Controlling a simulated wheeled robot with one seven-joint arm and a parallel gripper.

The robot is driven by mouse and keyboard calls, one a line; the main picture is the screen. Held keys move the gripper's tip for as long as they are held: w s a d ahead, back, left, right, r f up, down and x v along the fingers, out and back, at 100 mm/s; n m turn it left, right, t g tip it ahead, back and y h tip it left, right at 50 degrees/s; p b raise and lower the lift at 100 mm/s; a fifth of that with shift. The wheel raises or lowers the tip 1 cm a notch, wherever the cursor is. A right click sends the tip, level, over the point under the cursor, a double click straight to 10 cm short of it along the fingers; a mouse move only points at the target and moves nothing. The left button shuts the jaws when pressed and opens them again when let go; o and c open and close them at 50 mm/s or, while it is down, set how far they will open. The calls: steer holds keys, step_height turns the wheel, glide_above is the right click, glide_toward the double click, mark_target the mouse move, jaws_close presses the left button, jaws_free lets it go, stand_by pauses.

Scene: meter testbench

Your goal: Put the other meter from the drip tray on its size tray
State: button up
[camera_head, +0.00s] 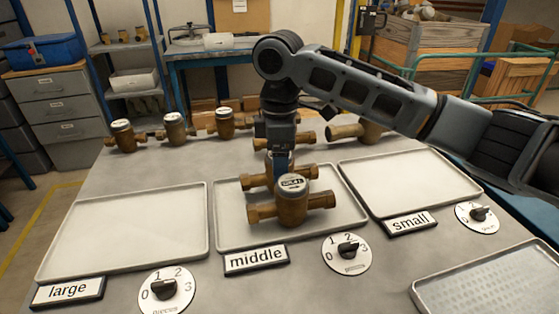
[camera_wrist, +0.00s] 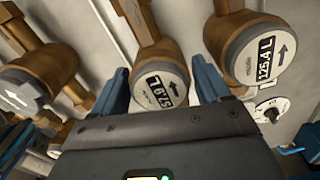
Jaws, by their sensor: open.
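My gripper (camera_head: 281,162) points down over the middle tray (camera_head: 345,205), fingers open. In the wrist view, its fingers (camera_wrist: 162,85) stand on either side of a brass meter (camera_wrist: 160,85) with a round display, with small gaps. In the head view this meter (camera_head: 254,182) is mostly hidden by my gripper and by a second brass meter (camera_head: 292,205) in front. The second meter also sits on the middle tray; in the wrist view (camera_wrist: 262,50) it reads 125.4 L. The drip tray (camera_head: 425,291), at the lower right, is bare where visible.
The large tray (camera_head: 130,230) and small tray (camera_head: 410,180) are empty. Several brass meters, such as one at the left (camera_head: 123,137), stand in a back row. A back-row meter (camera_wrist: 40,75) is close to my left finger in the wrist view. Dials (camera_head: 168,289) and labels line the front.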

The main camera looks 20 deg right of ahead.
step_height(320, 180, up, 10)
steer(key=shift+r, duration=0.95)
steer(key=shift+a, duration=0.1)
